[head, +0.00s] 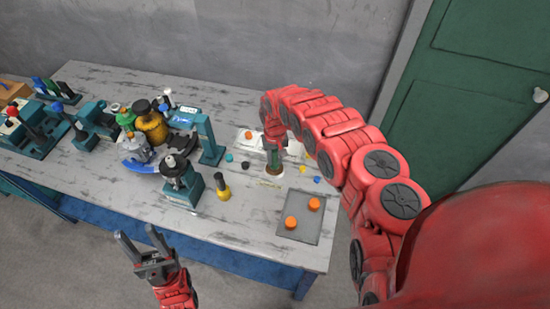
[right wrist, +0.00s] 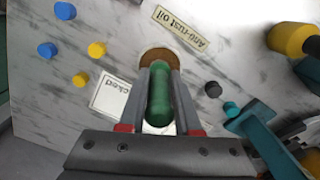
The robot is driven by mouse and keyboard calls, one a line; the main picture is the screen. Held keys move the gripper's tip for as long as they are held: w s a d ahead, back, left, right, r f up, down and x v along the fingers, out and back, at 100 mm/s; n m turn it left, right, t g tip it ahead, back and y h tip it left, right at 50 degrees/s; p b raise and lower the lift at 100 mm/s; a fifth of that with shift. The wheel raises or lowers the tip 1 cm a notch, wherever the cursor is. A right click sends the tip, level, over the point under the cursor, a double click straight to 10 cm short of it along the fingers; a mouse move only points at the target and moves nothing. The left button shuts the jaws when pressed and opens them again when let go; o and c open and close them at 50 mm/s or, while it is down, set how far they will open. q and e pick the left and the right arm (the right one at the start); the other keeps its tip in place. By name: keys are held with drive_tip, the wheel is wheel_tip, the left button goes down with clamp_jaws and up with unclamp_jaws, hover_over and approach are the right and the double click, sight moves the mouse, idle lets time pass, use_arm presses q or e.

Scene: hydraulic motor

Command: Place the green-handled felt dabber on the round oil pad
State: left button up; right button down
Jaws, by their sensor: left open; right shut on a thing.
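My right gripper (head: 274,152) is shut on the green handle of the felt dabber (right wrist: 160,95). The dabber stands roughly upright in the head view, and its felt end is hidden. I cannot tell whether the felt touches the pad. My left gripper (head: 138,234) is open and empty in front of the table's front edge.
An "Anti-rust oil" label (right wrist: 180,28) lies beside the pad. Blue and yellow caps (right wrist: 97,49) and a white card (right wrist: 110,97) lie nearby. A grey tray (head: 290,238) holds orange caps. A teal post (head: 210,140) and a yellow bottle (head: 222,188) stand to the left.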

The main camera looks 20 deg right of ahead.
drive_tip(key=shift+f, duration=0.15)
drive_tip(key=c, duration=0.6)
unclamp_jaws()
drive_tip(key=shift+r, duration=0.3)
